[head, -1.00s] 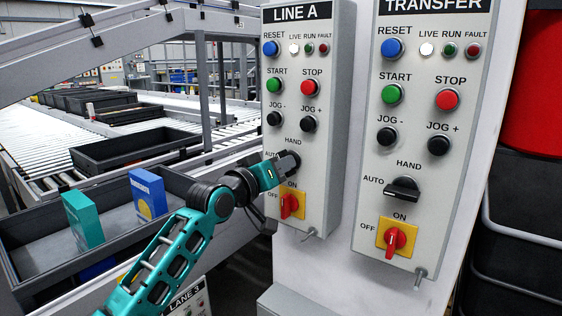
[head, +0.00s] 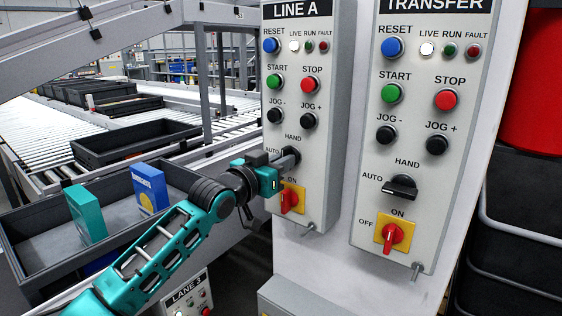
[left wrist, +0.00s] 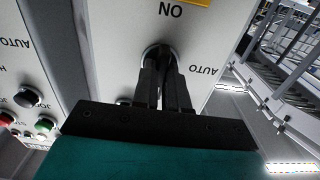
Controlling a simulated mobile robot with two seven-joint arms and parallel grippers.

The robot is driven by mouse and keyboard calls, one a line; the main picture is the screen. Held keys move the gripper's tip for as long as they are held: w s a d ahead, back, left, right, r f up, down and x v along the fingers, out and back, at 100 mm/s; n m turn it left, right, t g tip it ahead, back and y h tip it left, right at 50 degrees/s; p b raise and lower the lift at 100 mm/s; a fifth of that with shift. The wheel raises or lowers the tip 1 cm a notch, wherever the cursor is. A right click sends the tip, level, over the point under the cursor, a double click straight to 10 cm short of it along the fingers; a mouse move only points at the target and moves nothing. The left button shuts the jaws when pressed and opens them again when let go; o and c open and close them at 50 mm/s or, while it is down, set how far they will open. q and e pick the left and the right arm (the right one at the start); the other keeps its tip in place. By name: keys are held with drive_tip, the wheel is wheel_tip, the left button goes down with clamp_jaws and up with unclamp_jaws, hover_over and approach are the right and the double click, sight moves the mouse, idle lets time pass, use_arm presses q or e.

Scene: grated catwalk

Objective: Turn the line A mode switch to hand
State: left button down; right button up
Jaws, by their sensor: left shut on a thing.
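The LINE A panel (head: 328,100) stands at the centre of the head view. Its black mode switch (head: 293,153) sits below the HAND label and right of AUTO. My left gripper (head: 289,160) reaches it from the left and is shut on the switch. In the left wrist view the two dark fingers (left wrist: 165,85) close in on the switch's round base (left wrist: 156,50). The fingers cover most of the switch, so I cannot tell which way its handle points. My right gripper is not in view.
The red on/off switch (head: 291,200) on its yellow plate is just below the gripper. The TRANSFER panel (head: 425,120) with a similar black switch (head: 400,189) stands to the right. A grey tray (head: 30,245) with a teal box (head: 86,213) and blue box (head: 149,189) lies left.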

use_arm(q)
drive_tip(key=shift+r, duration=0.2)
drive_tip(key=c, duration=1.2)
unclamp_jaws()
drive_tip(key=shift+f, duration=0.15)
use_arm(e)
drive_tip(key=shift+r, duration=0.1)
use_arm(q)
drive_tip(key=shift+o, duration=0.2)
drive_tip(key=v, duration=1.3)
drive_tip(key=shift+p, duration=0.35)
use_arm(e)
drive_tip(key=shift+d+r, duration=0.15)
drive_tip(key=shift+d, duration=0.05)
